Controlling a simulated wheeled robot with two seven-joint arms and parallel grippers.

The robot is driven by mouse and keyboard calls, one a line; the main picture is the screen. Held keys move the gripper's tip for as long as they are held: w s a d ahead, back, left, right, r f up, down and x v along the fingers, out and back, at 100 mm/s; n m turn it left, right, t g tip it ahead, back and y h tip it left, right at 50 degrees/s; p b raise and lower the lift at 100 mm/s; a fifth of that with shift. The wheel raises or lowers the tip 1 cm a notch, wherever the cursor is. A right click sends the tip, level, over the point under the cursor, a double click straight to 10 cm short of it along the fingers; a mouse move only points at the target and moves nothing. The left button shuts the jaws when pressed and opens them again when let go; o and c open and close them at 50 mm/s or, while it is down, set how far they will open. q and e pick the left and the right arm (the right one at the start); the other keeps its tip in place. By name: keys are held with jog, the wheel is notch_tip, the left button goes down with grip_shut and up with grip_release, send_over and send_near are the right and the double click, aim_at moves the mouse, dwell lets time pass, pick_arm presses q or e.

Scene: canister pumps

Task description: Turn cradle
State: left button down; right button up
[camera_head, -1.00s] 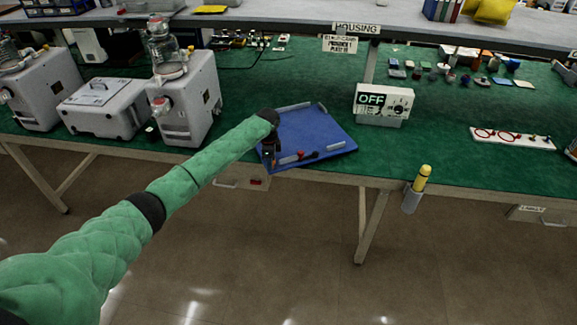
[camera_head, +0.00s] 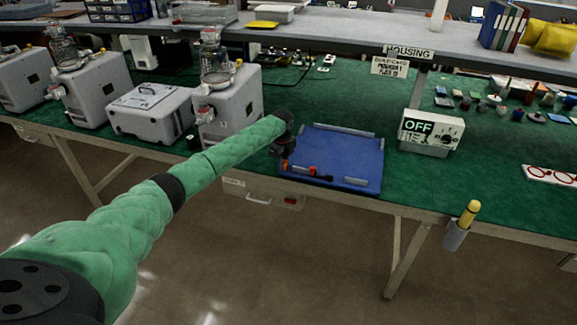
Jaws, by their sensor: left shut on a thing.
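The cradle looks to be the flat blue tray (camera_head: 345,158) with light grey bars along its far and near sides, lying on the green bench top. A small red and black piece (camera_head: 316,172) shows along its near edge. My left gripper (camera_head: 285,163) is at the near left corner of the cradle, shut on its edge. The dark wrist hides the fingertips and that corner. A small orange spot shows beside the fingers. My right gripper is not in view.
White canister pumps with glass jars (camera_head: 228,105) and a white case (camera_head: 150,110) stand left of the cradle. A box reading OFF (camera_head: 430,132) stands close on the right. A yellow-topped holder (camera_head: 460,228) hangs at the bench's front edge.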

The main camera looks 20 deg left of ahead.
pick_arm(q)
jog(key=shift+w+a+r, duration=0.15)
jog(key=shift+r, duration=0.05)
jog(key=c, duration=1.5)
grip_release()
jog(key=o, duration=0.3)
jog(key=shift+o, duration=0.2)
jog(key=shift+f, duration=0.2)
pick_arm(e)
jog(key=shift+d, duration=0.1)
pick_arm(q)
jog(key=shift+r, duration=0.15)
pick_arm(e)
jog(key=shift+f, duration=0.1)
pick_arm(q)
jog(key=shift+r, duration=0.25)
notch_tip(320, 180, up, 6)
jog(key=shift+f+b, duration=0.25)
jog(key=shift+b, duration=1)
jog(key=shift+r, duration=0.75)
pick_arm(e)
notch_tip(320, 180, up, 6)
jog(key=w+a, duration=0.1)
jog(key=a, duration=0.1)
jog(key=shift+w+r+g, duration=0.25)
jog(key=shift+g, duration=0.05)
